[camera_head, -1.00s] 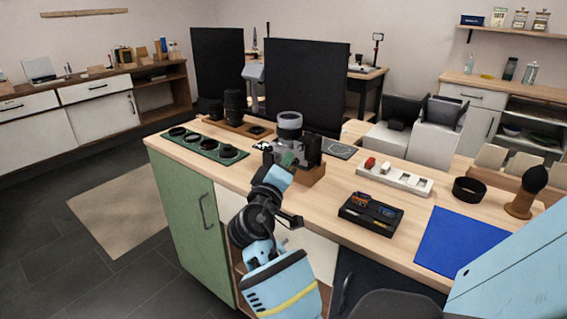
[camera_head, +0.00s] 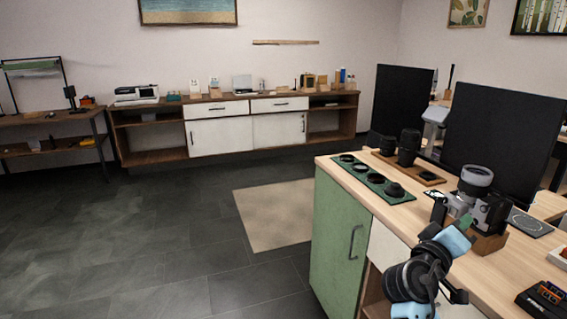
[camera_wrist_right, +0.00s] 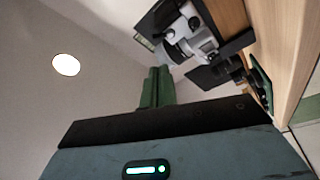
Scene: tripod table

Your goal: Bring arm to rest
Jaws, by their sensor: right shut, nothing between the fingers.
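My right gripper (camera_head: 461,222) is in the lower right of the head view, in front of the camera with a grey lens (camera_head: 477,178). Its green fingers are together and hold nothing; they also show in the right wrist view (camera_wrist_right: 157,88). The camera stands on a wooden block (camera_head: 487,243) on the workbench (camera_head: 408,212) and shows in the wrist view (camera_wrist_right: 190,42) beyond the fingers. From these views I cannot tell the exact gap between fingers and camera. My left gripper is not in view.
A green tray with lenses (camera_head: 371,180) and a wooden board with dark lenses (camera_head: 408,168) lie on the bench, before black panels (camera_head: 505,125). A black tray (camera_head: 545,300) is at the lower right. The floor (camera_head: 170,240) left of the green cabinet is open.

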